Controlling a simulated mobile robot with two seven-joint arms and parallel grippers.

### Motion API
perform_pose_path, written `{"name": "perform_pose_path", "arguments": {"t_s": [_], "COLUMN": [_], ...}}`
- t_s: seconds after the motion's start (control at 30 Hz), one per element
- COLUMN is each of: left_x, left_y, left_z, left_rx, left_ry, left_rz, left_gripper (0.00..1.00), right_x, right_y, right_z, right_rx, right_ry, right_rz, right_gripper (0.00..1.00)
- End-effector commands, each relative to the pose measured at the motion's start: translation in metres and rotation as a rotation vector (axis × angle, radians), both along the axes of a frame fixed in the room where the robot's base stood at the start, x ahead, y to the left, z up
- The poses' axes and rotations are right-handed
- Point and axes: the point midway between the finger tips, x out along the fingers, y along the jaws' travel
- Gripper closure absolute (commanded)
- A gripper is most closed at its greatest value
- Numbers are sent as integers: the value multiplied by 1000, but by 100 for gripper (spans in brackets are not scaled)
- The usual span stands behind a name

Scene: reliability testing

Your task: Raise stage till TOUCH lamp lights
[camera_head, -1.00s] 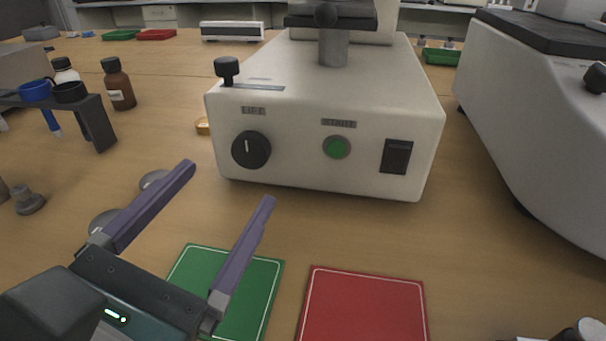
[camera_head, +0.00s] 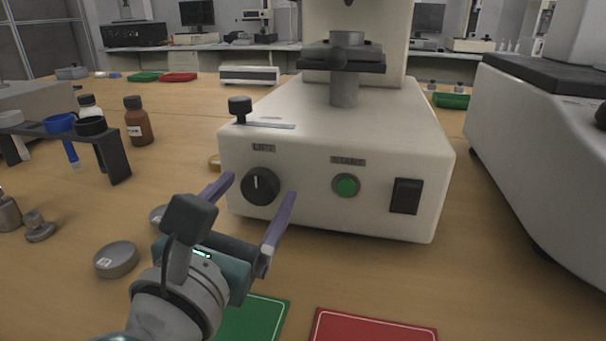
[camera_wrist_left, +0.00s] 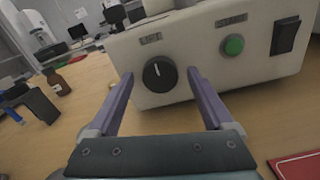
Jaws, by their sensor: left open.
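A cream test machine (camera_head: 330,215) stands on the bench. Its front has a black knob (camera_head: 260,186) with a white pointer line, under a label that seems to read LIFT, then a green START button (camera_head: 346,185) and a black rocker switch (camera_head: 406,196). The stage (camera_head: 342,55) sits on a grey post on top. My left gripper (camera_head: 256,187) is open, its purple fingers pointing at the knob, one to each side in the picture. In the left wrist view the knob (camera_wrist_left: 159,74) shows between the fingertips, apart from them. No TOUCH lamp can be made out. My right gripper is out of view.
A slider with a black handle (camera_head: 240,109) is on the machine's top left. A rack (camera_head: 112,155) and brown bottle (camera_head: 138,121) stand left. Green (camera_head: 255,318) and red (camera_head: 372,328) mats lie in front. Another machine (camera_head: 540,150) stands right.

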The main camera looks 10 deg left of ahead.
Motion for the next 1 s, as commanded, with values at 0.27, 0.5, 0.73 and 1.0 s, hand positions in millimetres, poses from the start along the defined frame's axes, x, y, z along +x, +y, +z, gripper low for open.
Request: {"name": "perform_pose_path", "arguments": {"t_s": [0.27,0.5,0.73,1.0], "left_x": [0,0,0,0], "left_y": [0,0,0,0], "left_z": [0,0,0,0], "left_rx": [0,1,1,1], "left_ry": [0,0,0,0], "left_rz": [0,0,-1,-1], "left_gripper": [24,51,77,100], "right_x": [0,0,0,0], "right_y": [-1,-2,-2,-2], "right_z": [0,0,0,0], "right_rx": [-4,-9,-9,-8], "right_ry": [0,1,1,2], "right_rz": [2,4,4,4], "right_gripper": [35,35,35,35]}}
